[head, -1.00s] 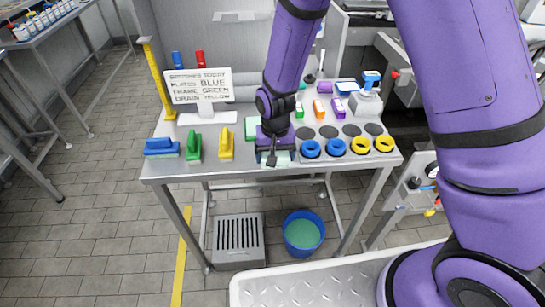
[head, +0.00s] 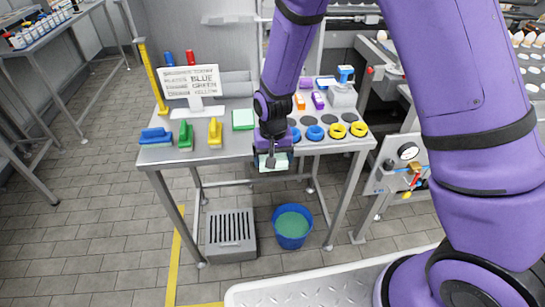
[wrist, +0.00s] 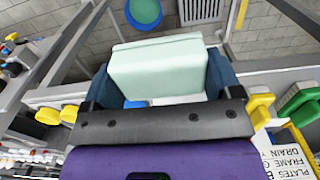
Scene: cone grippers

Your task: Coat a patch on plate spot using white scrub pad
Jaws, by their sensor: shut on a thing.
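My gripper (head: 272,160) is at the front edge of the steel table, pointing down. It is shut on a pale, whitish-green scrub pad (wrist: 158,68). In the wrist view the block-shaped pad sits between two dark blue fingers. In the head view only a pale strip of it shows below the fingers, overlapping the table edge. A second pad (head: 242,117), green with a pale top, lies on the table to the left of my gripper. I cannot make out which surface is the plate spot.
Blue and yellow rings (head: 337,131) and dark round spots fill the right. A bucket (head: 292,226) and grated box (head: 231,235) are on the floor below.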

